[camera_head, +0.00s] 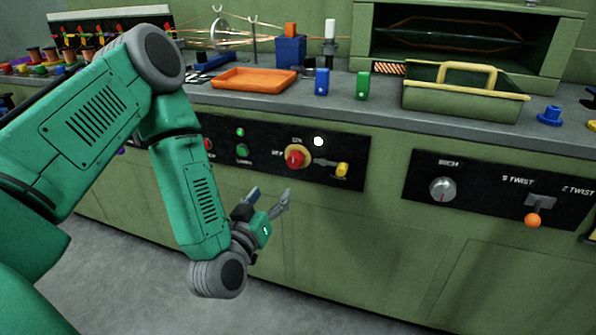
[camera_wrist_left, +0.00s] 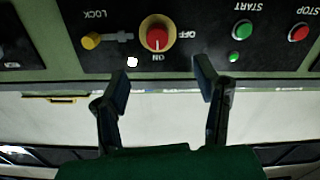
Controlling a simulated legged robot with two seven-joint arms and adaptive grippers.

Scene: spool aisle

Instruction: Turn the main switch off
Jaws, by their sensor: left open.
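The main switch (camera_head: 296,157) is a red knob on a round yellow plate, set in a black panel on the green cabinet front. It also shows in the left wrist view (camera_wrist_left: 156,37), with ON and OFF labels beside it. A light mark on the knob appears to lie on the ON side. My left gripper (camera_head: 270,192) is open and empty, just below the panel and apart from the knob. In the left wrist view its two fingers (camera_wrist_left: 162,76) stand apart, with the knob beyond the gap between them. My right gripper is not in view.
A yellow lock tab (camera_head: 342,169) and a white lamp (camera_head: 319,141) sit right of the switch. A green start button (camera_head: 241,148) is left of it. The counter above holds an orange tray (camera_head: 254,80), small bottles and a green basket (camera_head: 455,101).

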